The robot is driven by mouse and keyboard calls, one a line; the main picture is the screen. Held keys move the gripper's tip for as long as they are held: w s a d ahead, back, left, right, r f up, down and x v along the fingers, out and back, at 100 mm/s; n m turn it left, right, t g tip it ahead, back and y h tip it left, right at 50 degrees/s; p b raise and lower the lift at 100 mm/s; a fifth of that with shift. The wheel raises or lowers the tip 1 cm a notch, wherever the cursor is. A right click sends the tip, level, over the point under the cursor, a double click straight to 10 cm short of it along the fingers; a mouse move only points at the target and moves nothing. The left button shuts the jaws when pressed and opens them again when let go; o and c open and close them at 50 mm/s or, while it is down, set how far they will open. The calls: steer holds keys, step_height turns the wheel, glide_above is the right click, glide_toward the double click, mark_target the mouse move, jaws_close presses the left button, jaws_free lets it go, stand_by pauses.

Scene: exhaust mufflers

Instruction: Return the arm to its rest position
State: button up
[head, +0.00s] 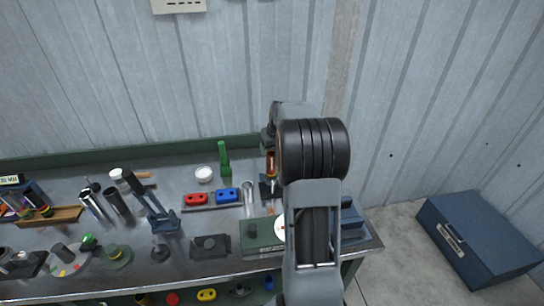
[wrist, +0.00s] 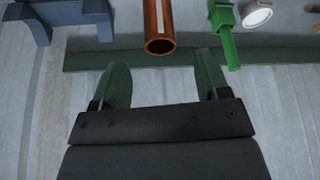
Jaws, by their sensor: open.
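My arm (head: 312,220) rises over the right part of the workbench (head: 225,278) in the head view, and its upper links hide most of my gripper there. In the wrist view my gripper (wrist: 162,85) is open, with its two green fingers apart and nothing between them. A copper-coloured tube (wrist: 160,32) shows beyond the fingertips, apart from them. It also shows in the head view (head: 271,163), standing near the back of the bench, just left of my arm.
Tools crowd the bench's left half. A corrugated wall (head: 200,90) rises behind. A blue box (head: 478,238) sits on the floor at right.

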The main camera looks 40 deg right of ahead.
steer(key=v, duration=0.6)
steer(key=shift+s+r+b, duration=0.25)
steer(key=shift+r+b, duration=0.1)
steer(key=shift+b, duration=0.1)
steer(key=s+a+f+n, duration=0.1)
steer(key=s+a, duration=0.9)
steer(key=a, duration=0.2)
steer(key=s+a+f+n+y, duration=0.1)
steer(key=s+a, duration=0.9)
steer(key=a, duration=0.3)
steer(key=shift+a+n, duration=0.25)
steer(key=shift+n, duration=0.05)
steer(key=shift+s+f, duration=0.1)
steer(key=shift+f, duration=0.05)
